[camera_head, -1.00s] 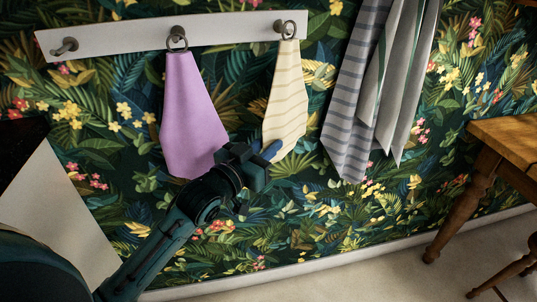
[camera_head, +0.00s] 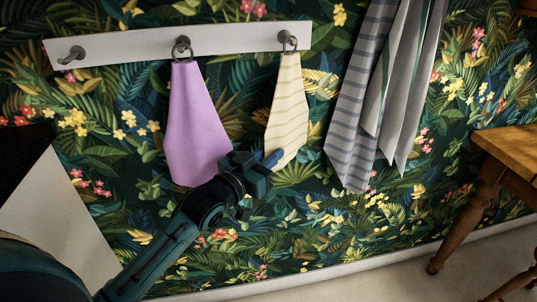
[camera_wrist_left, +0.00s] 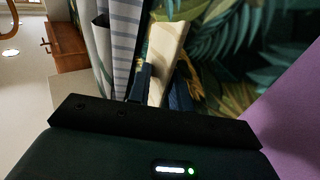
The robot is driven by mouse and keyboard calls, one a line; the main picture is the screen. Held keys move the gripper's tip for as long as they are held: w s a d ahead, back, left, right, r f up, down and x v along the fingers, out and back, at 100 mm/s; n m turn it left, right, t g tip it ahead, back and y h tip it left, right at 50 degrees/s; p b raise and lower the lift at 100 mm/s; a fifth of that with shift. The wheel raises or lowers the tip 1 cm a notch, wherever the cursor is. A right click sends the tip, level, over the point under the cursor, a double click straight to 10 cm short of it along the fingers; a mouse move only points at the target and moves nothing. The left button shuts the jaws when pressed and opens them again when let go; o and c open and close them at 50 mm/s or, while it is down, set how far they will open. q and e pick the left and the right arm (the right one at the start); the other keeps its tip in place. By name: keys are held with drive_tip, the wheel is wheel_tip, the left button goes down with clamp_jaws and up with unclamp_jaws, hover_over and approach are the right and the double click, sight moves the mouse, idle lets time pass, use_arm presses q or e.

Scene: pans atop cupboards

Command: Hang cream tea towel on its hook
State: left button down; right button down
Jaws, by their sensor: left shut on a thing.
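The cream striped tea towel (camera_head: 286,108) hangs by a ring at its top from the right hook (camera_head: 286,38) on a white rail (camera_head: 130,47). My left gripper (camera_head: 272,160) is at the towel's lower edge and shut on it. In the left wrist view the cream towel (camera_wrist_left: 166,50) stands between the two dark fingers (camera_wrist_left: 162,88). The ring appears to be around the hook; whether it bears the towel's weight I cannot tell. My right gripper is not in view.
A purple towel (camera_head: 196,120) hangs from the middle hook (camera_head: 182,46), close to my left arm. The left hook (camera_head: 72,55) is empty. Striped and grey cloths (camera_head: 362,95) hang to the right. A wooden table (camera_head: 505,150) stands at far right.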

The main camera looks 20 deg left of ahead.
use_arm(q)
drive_tip(key=c, duration=1.2)
unclamp_jaws()
